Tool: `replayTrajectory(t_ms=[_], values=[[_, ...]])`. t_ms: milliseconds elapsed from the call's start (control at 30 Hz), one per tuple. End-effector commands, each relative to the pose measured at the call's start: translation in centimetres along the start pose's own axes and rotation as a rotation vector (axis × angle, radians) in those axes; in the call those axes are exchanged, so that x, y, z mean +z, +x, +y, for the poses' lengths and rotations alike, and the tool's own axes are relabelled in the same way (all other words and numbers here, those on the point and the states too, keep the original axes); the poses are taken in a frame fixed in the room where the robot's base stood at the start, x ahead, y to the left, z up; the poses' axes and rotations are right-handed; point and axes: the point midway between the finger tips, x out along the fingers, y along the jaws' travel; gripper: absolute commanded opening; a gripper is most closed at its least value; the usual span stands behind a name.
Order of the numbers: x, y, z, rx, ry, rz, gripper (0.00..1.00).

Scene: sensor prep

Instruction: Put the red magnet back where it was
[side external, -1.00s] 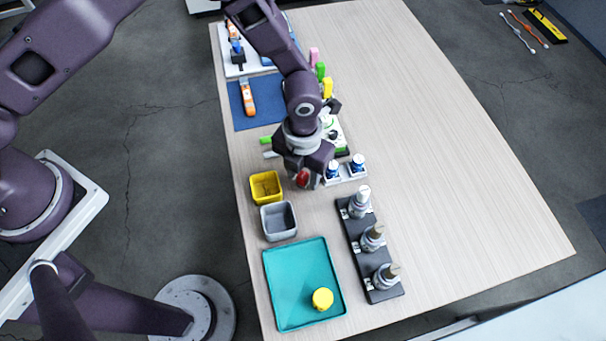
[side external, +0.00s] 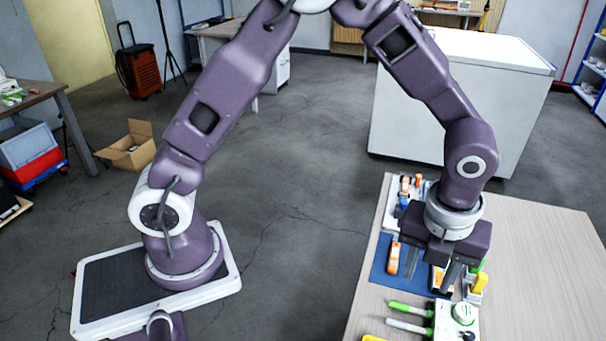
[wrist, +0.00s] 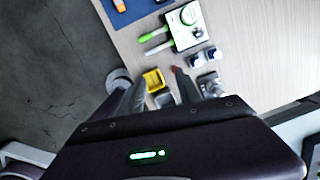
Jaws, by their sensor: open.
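A small red thing, likely the red magnet (wrist: 174,68), shows in the wrist view at the tip of the right finger, between the yellow bin and the blue-topped jars. It is tiny and partly covered by the finger, so I cannot tell its exact shape or what it rests on. My gripper (side external: 444,284) is open and points down above the back part of the table, by the blue mat. Its two dark fingers (wrist: 158,78) are spread in the wrist view. I see no red magnet in the side external view, which cuts off the near table.
The blue mat (side external: 382,262) bears an orange-handled tool (side external: 393,257). Green and white markers (side external: 408,310) lie beside a white block. A yellow bin (wrist: 154,76), a grey bin (wrist: 164,100) and blue-topped jars (wrist: 197,58) stand close together. The table's right side (side external: 540,270) is clear.

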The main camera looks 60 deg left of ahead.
Motion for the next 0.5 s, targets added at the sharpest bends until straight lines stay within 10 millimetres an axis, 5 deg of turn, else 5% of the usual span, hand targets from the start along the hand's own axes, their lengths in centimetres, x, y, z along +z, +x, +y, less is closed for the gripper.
replayTrajectory(t_ms=[100, 233, 400, 500], values=[[2.4, -8.0, 6.1, -0.062, -0.58, -0.087, 0.42], [1.6, -14.6, 13.8, -0.194, -1.316, -0.102, 0.42], [-2.6, -17.7, 21.1, -0.379, -2.119, 0.037, 0.42], [-4.5, -17.9, 22.8, -0.438, -2.383, 0.135, 0.42]])
